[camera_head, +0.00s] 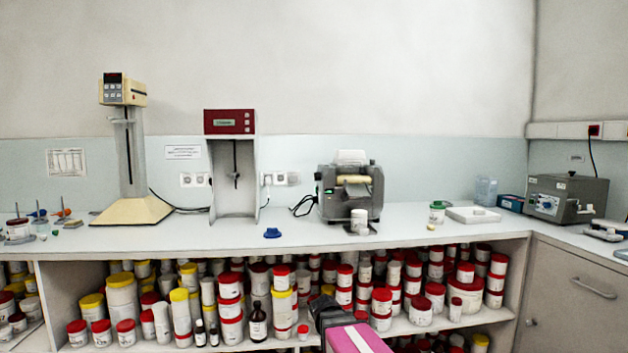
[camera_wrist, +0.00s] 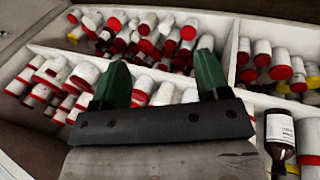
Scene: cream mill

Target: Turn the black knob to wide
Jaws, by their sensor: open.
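A grey cream mill (camera_head: 350,190) with a pale roller stands on the white counter in the middle of the head view. A white jar (camera_head: 358,220) stands at its front. A black knob on the mill is too small to make out. My gripper (camera_wrist: 160,70) shows in the wrist view with two green fingers spread apart and nothing between them. It points at the jar shelves below the counter. In the head view my arm's end is low in the middle, below the counter edge and apart from the mill.
Shelves of red- and yellow-lidded jars (camera_head: 230,310) fill the space under the counter (camera_head: 310,238). Left of the mill stand a red-topped mixer (camera_head: 230,122) and a cream stand mixer (camera_head: 130,205). A grey box with a dial (camera_head: 566,198) and a white tray (camera_head: 473,215) are right.

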